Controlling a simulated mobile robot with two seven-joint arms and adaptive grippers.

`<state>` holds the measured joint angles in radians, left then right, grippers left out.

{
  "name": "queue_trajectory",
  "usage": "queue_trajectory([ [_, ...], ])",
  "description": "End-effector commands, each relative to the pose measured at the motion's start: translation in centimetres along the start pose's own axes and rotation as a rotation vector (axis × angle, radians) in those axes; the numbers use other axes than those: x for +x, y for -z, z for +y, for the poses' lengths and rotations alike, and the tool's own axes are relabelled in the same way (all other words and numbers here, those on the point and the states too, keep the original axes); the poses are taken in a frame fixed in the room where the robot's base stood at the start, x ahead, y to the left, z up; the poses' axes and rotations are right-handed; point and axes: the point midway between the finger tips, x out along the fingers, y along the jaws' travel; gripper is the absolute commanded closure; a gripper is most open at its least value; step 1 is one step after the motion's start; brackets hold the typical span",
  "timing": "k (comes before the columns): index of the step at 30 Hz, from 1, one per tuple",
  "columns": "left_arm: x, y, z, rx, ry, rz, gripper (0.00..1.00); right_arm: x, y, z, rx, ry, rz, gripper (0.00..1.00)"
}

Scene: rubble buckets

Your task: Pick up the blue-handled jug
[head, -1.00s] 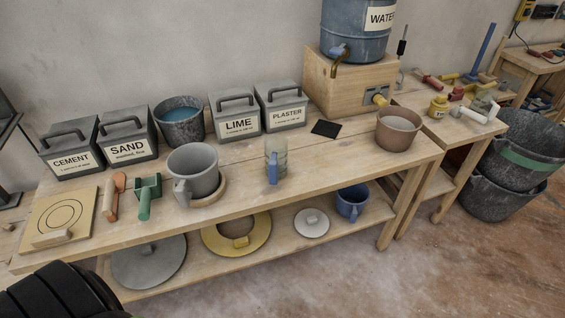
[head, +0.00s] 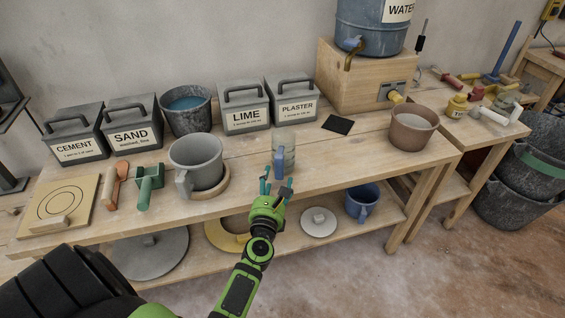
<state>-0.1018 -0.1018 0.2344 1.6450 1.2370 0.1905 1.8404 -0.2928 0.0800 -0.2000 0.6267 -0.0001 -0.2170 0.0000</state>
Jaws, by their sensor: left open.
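The blue-handled jug (head: 287,150) is a clear, upright vessel on the wooden workbench (head: 333,166), right of the grey mug. Its blue handle (head: 280,160) faces the front of the bench. My left gripper (head: 276,184) is open, with its fingers pointing up toward the handle at the bench's front edge. The fingertips are just in front of and below the handle; I cannot tell if they touch it. The jug's lower part is partly hidden by its handle and the gripper. My right gripper does not show.
A grey mug (head: 196,161) stands close on the left. A brown bucket (head: 412,130) stands to the right. Lidded boxes of lime (head: 243,106) and plaster (head: 291,100) stand behind. The lower shelf holds a blue mug (head: 361,202).

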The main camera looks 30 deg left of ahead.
Motion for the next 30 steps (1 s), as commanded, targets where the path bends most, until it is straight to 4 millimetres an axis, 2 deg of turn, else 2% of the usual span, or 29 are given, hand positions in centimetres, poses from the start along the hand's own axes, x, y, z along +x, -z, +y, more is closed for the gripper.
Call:
queue_trajectory([
  [6, 3.4, -0.2, 0.2, 0.005, 0.001, -0.002, 0.34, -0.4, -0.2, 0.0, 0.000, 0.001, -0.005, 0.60],
  [9, 4.4, -0.1, 0.2, 0.005, 0.001, 0.000, 0.34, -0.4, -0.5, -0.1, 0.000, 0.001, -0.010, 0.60],
  [17, 4.7, 0.0, 0.1, 0.005, 0.002, 0.000, 0.34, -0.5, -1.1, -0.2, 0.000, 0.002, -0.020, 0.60],
  [18, 4.7, 0.0, 0.1, 0.006, 0.002, 0.000, 0.42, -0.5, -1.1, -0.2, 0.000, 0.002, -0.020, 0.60],
  [20, 4.7, 0.0, 0.1, 0.006, 0.002, 0.000, 0.66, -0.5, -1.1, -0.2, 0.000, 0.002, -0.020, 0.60],
  [21, 4.7, 0.0, 0.1, 0.006, 0.002, 0.000, 0.82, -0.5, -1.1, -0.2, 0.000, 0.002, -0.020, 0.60],
  [22, 4.7, 0.0, 0.1, 0.006, 0.002, 0.000, 0.94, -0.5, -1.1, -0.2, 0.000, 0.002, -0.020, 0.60],
  [23, 4.7, 0.0, 0.1, 0.006, 0.002, 0.001, 0.98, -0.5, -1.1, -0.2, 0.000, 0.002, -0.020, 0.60],
  [30, 4.7, -0.1, 0.1, 0.006, 0.002, 0.000, 0.99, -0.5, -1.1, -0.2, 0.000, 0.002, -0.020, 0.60],
])
